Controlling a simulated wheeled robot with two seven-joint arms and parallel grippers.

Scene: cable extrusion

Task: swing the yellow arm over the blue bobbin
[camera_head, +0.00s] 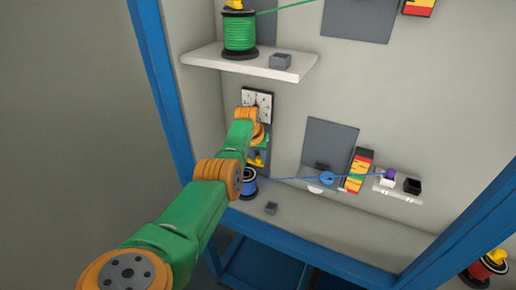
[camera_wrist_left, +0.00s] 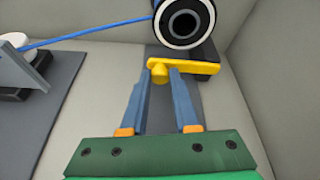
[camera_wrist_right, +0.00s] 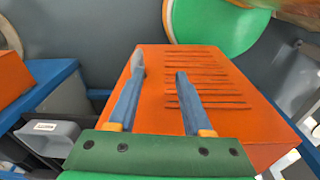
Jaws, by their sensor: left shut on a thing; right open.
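The blue bobbin (camera_head: 249,185) stands on the lower ledge in the head view, partly hidden by my left arm. My left gripper (camera_wrist_left: 160,75) is shut on the yellow arm's stub. My right gripper (camera_wrist_right: 160,63) is open and empty, in front of an orange slotted box (camera_wrist_right: 205,90).
A blue cable (camera_head: 290,179) runs right from the bobbin past a blue round piece (camera_head: 327,178) to a purple ball (camera_head: 389,173). A green spool (camera_head: 239,32) stands on a white shelf (camera_head: 300,65) above. Blue frame posts (camera_head: 160,75) flank the wall.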

